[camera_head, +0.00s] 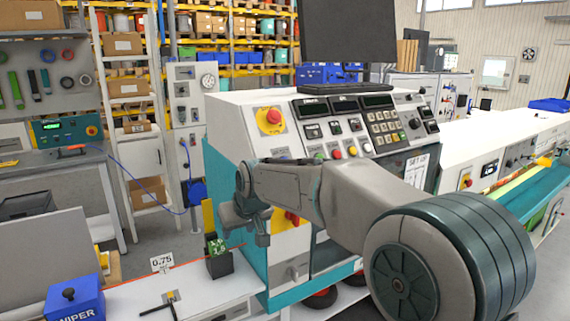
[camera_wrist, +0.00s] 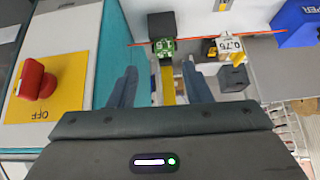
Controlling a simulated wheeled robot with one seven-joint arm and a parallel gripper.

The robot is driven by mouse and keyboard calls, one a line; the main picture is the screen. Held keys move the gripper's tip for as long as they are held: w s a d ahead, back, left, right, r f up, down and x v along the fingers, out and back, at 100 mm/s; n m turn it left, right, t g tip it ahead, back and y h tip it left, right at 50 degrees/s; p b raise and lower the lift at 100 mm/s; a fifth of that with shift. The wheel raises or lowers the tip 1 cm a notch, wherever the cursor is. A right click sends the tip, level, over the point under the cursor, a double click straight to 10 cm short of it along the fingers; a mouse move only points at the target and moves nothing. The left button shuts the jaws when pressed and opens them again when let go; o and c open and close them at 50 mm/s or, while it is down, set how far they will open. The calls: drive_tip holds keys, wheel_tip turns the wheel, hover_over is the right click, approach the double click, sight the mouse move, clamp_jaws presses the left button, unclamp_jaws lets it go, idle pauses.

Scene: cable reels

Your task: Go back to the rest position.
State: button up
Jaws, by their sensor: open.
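My gripper (camera_head: 247,228) hangs at the end of my bent arm, in front of the left side of the grey and teal control cabinet (camera_head: 232,127). In the wrist view the two fingers of my gripper (camera_wrist: 160,85) stand apart with nothing held between them. A small green piece (camera_head: 217,247) sits at a black block (camera_head: 220,265) on the white bench, just beyond and below the fingers. The green piece (camera_wrist: 163,47) and the black block (camera_wrist: 162,24) also show ahead of the fingers in the wrist view. A yellow upright piece (camera_wrist: 167,84) shows between the fingers.
A thin orange-red cable (camera_wrist: 200,39) runs past the green piece. A number card (camera_head: 162,262), a black T-shaped tool (camera_head: 160,306) and a blue wiper box (camera_head: 75,301) are on the bench at left. A red knob (camera_wrist: 38,80) on yellow is left of the fingers.

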drive_tip(key=s+d+f+m+g+h, duration=0.1)
drive_tip(key=s+d+f+m+h, duration=0.1)
drive_tip(key=s+d, duration=1.1)
drive_tip(key=s+d+f+m+g+h, duration=0.1)
drive_tip(key=s+d+f+m, duration=0.3)
drive_tip(key=s+d, duration=0.8)
drive_tip(key=s+f, duration=0.1)
drive_tip(key=s, duration=0.3)
drive_tip(key=shift+d+f+h, duration=0.15)
drive_tip(key=shift+d+h, duration=0.25)
drive_tip(key=shift+s, duration=0.1)
drive_tip(key=shift+c, duration=0.8)
drive_tip(key=shift+a, duration=0.1)
